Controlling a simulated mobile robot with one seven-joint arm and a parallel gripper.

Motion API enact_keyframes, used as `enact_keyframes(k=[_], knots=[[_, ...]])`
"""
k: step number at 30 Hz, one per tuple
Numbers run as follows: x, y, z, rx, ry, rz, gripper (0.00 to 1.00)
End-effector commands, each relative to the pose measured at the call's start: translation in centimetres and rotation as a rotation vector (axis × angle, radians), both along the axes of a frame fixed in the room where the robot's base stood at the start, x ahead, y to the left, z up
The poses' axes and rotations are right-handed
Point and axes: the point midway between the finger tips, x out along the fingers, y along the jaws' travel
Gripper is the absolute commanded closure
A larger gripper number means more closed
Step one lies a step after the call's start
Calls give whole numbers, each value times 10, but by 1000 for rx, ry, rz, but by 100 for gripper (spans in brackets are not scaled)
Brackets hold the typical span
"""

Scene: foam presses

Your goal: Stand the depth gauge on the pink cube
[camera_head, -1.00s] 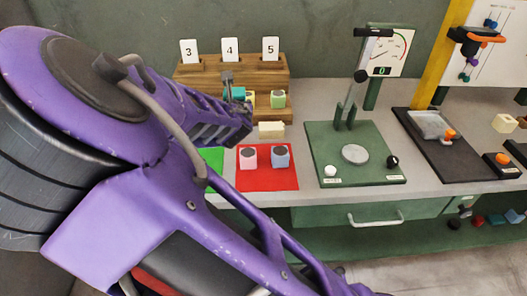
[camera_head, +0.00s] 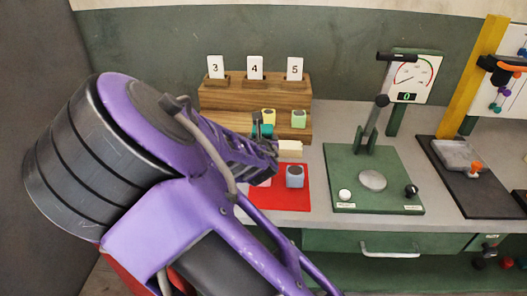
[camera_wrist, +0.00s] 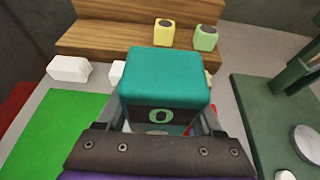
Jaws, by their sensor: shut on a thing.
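The depth gauge (camera_wrist: 165,75) is a teal block with a dark face showing a green 0. It is between the fingers of my gripper (camera_wrist: 160,128), which is shut on it. In the head view the gauge (camera_head: 264,130) is partly hidden by my gripper (camera_head: 262,148), which hangs over the red mat. The pink cube (camera_head: 265,182) is almost wholly hidden behind my gripper; only a sliver shows on the red mat. In the wrist view I cannot make the pink cube out.
A blue-grey cube (camera_head: 295,177) stands on the red mat (camera_head: 290,201). Behind is a wooden rack (camera_head: 225,97) with number cards and yellow (camera_head: 268,117) and green (camera_head: 299,118) cubes. A cream block (camera_head: 290,148) lies before it. A green press (camera_head: 345,165) stands right. A green mat (camera_wrist: 55,135) lies left.

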Motion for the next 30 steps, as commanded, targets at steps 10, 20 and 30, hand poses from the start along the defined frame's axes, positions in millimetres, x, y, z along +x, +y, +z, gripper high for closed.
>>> enact_keyframes(k=[10,20,30], knots=[[0,0,-34,2,0,-1,97],[0,0,-38,0,1,0,24],[0,0,-37,1,1,0,2]])
